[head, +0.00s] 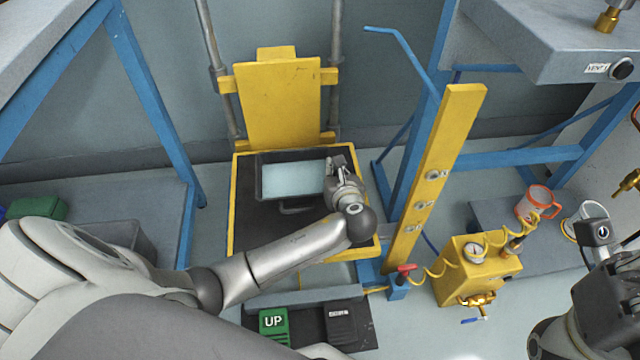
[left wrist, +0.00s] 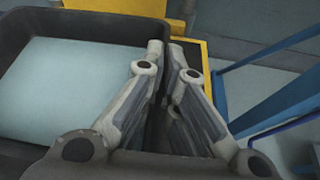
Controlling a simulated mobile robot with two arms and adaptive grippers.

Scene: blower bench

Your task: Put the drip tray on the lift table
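The drip tray (head: 292,181) is a shallow dark tray with a pale blue-grey inside. In the head view it is over the black top of the yellow-edged lift table (head: 244,232), towards its back; I cannot tell whether it rests there or hangs slightly above. My left gripper (head: 340,170) is at the tray's right side. In the left wrist view, the left gripper's fingers (left wrist: 168,60) are close together on the tray's right wall, and the tray (left wrist: 75,85) fills the left side. My right gripper (head: 598,235) is at the lower right, away from the tray; its fingers are unclear.
A yellow upright plate (head: 280,105) stands behind the table. A yellow post (head: 437,180) rises to its right. Green UP (head: 273,326) and black (head: 340,324) pedals lie in front.

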